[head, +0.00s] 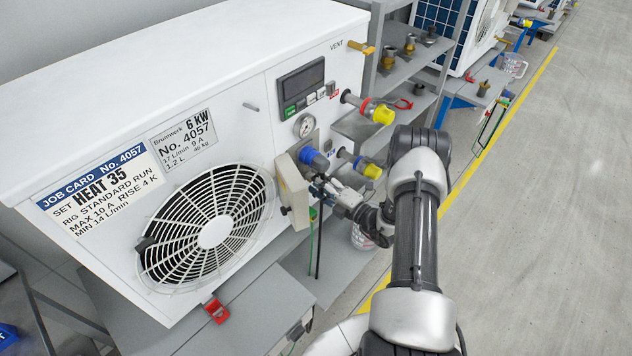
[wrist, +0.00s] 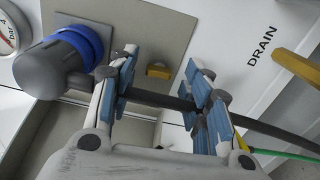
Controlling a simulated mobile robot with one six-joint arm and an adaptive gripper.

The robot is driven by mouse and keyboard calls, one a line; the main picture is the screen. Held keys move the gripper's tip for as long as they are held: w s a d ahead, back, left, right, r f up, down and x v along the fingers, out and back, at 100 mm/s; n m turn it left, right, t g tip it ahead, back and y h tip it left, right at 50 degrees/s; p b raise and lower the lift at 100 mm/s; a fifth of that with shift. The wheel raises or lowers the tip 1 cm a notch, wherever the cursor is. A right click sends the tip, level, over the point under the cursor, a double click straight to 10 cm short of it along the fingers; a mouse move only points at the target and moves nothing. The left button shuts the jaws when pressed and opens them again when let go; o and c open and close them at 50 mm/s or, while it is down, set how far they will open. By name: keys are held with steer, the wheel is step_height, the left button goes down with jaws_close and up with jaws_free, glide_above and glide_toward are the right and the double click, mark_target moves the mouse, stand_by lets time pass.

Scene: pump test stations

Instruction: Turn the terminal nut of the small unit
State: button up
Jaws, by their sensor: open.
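The white unit (head: 300,60), marked 6 kW and No. 4057, stands at the left with an open beige box or cover (head: 293,190) on its side. My gripper (head: 328,188) is at this spot, beside a blue connector (head: 313,160). In the wrist view my gripper (wrist: 165,88) is open, its blue-padded fingers apart. A small brass-coloured piece (wrist: 158,71) on a beige plate shows between and beyond the fingers; I cannot tell whether it is the terminal nut. A dark cable (wrist: 160,100) crosses the gap between the fingers. The blue connector (wrist: 84,48) is to their left.
In the wrist view a yellow handle (wrist: 300,66) sits by the word DRAIN. A grey shelf rack (head: 400,70) stands behind. The floor at the right is clear.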

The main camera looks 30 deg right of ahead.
steer(key=v, duration=1.1)
steer(key=shift+s, duration=0.2)
